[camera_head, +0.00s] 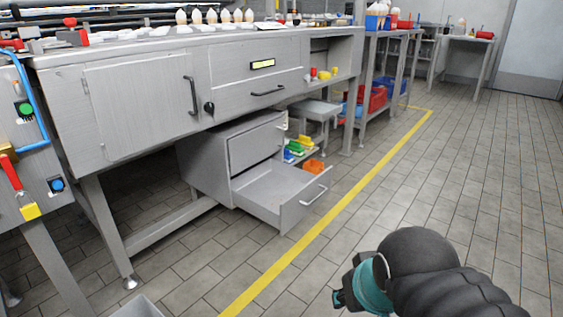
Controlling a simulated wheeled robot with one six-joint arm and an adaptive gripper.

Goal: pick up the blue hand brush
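A small blue item (288,157) lies low under the workbench, beside green and yellow items behind the open drawer. It is too small to tell whether it is the hand brush, and the drawer side hides part of it. My arm shows at the lower right, dark and ribbed with a teal ring. A small dark part (342,298) at its left end may belong to my gripper. Its fingers cannot be made out. It is far from the blue item, with open floor and the drawer between them.
A grey workbench (140,100) fills the left, with a pulled-out lower drawer (265,200) jutting over the floor. An orange bin (314,167) sits beyond the drawer. Shelves with red and blue bins (372,99) stand behind. The tiled floor (460,170) right of the yellow line is clear.

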